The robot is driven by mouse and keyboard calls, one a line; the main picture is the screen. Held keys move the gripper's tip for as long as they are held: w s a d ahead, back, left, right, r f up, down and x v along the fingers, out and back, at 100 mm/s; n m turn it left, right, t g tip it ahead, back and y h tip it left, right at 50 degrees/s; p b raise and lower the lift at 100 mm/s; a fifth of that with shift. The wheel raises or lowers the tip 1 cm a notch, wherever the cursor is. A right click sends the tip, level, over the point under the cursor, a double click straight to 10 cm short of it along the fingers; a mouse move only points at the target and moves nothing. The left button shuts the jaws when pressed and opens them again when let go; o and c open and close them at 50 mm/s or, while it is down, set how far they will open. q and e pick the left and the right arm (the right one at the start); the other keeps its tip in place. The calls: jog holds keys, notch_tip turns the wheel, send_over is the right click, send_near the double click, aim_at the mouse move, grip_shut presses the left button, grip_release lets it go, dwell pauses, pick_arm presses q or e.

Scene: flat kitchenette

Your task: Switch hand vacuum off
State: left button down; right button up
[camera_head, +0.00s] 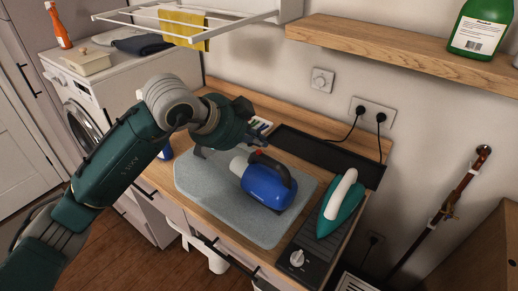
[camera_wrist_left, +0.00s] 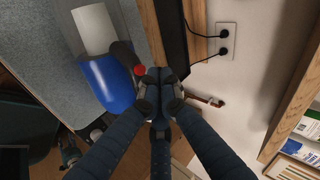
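The hand vacuum lies on a grey mat on the wooden counter. It has a blue body (camera_head: 266,186), a pale nozzle and a dark handle, and a small red button (camera_head: 258,153) at its top. In the left wrist view the blue body (camera_wrist_left: 108,84) is left of the fingers, and the red button (camera_wrist_left: 140,70) is just beside the fingertips. My left gripper (camera_head: 259,140) is above the vacuum, near the button; contact cannot be told. Its fingers (camera_wrist_left: 160,84) meet, with nothing visible between them. My right gripper is not in view.
A black tray (camera_head: 326,155) lies along the wall, below a socket with two plugs (camera_head: 371,114). A wooden shelf (camera_head: 400,60) juts out above right.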

aim_at(258, 156)
pick_arm(q)
notch_tip(258, 156, up, 6)
jog(key=p, duration=0.2)
jog(key=shift+f+p, duration=0.15)
jog(key=shift+p, duration=0.2)
